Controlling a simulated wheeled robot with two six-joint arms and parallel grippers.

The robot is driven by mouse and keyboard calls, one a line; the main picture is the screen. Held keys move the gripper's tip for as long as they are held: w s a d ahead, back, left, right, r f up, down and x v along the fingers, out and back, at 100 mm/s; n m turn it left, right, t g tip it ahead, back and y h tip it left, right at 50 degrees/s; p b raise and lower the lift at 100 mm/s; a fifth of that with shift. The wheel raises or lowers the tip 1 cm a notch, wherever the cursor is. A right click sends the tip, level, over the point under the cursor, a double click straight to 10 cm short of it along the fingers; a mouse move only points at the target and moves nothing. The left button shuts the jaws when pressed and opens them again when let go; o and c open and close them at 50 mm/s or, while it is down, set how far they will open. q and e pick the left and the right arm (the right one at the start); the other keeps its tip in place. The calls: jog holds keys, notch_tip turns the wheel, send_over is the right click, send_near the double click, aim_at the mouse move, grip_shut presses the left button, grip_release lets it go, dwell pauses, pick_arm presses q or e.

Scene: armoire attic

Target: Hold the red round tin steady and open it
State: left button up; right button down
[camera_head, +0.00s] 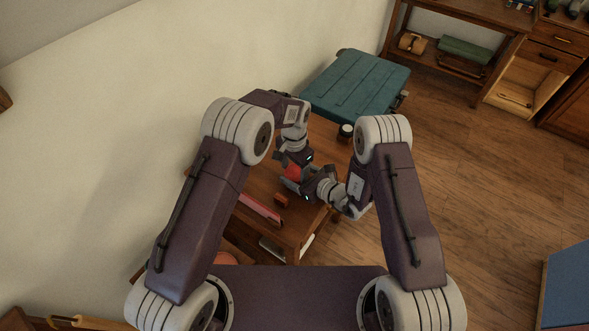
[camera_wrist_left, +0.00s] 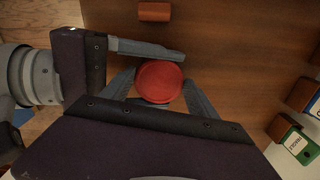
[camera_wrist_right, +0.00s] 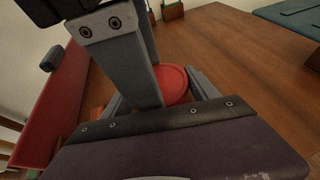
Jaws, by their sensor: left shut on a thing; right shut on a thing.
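The red round tin (camera_head: 293,172) is on the wooden table, mostly hidden by my grippers in the head view. In the left wrist view the tin (camera_wrist_left: 160,82) shows its round red top between the fingers of my left gripper (camera_wrist_left: 161,92), which is shut on it. My right gripper (camera_head: 296,185) comes in from the right, low beside the tin, and is shut on it too. In the right wrist view the tin (camera_wrist_right: 172,84) sits between the right fingers, partly covered by the left gripper's finger in front. I cannot tell whether the lid has moved.
A dark jar (camera_head: 346,131) stands behind on the right. A teal case (camera_head: 355,84) is beyond the table. The wall is close on the left.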

aim_at(294, 174)
pick_arm(q)
jog(key=shift+d+r, duration=0.1)
jog(key=shift+r, duration=0.6)
jog(key=shift+c, duration=0.2)
pick_arm(e)
jog(key=shift+s+d+f, duration=0.1)
jog(key=shift+f, duration=0.15)
pick_arm(q)
jog(key=shift+r, duration=0.3)
grip_shut()
pick_arm(e)
jog(key=shift+r, duration=0.1)
pick_arm(q)
jog(key=shift+r+t+y, duration=0.35)
jog(key=shift+t+y, duration=0.25)
jog(key=shift+r+g+h, duration=0.6)
